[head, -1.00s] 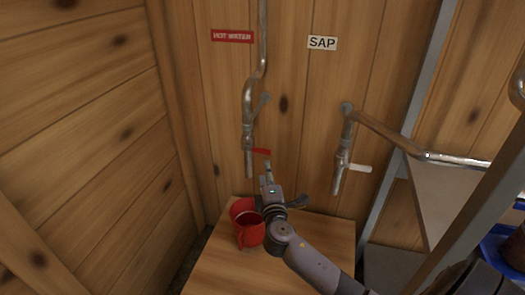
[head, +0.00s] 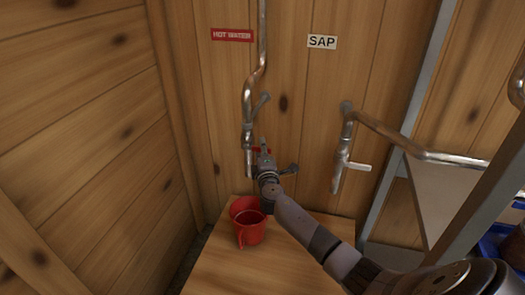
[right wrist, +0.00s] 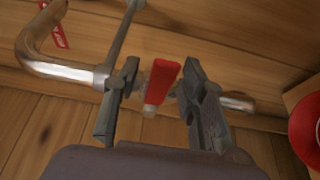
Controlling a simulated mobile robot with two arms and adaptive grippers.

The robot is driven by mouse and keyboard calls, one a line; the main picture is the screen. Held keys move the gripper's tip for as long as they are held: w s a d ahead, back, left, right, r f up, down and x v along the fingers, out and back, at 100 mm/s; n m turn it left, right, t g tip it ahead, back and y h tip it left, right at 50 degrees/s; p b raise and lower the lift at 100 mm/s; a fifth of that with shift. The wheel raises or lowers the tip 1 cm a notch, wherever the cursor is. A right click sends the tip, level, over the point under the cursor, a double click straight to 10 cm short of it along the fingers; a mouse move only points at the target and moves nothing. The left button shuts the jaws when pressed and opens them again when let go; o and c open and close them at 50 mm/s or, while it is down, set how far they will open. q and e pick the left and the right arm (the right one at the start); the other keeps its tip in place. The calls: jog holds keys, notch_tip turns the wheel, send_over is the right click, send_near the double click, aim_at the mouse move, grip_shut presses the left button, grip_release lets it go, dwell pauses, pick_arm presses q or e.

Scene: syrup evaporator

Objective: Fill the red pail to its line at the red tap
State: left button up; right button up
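The red pail (head: 252,233) stands upright on a wooden stand below the hot-water pipe's spout (head: 249,163). It also shows at the right edge of the right wrist view (right wrist: 307,131). Its fill line and contents cannot be made out. No stream shows at the spout. The red tap handle (right wrist: 161,82) lies between the spread fingers of my right gripper (right wrist: 162,105), with gaps on both sides. In the head view my right gripper (head: 264,152) is at the tap and hides most of the handle. My left gripper is not in view.
A red HOT WATER sign (head: 232,35) and a SAP sign (head: 322,42) are on the wall. A sap tap with a pale handle (head: 359,167) is to the right. The wooden stand (head: 225,272) is bare in front of the pail. Another red piece (head: 240,202) shows behind the pail.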

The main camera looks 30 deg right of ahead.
jog(key=shift+c, duration=0.5)
grip_shut()
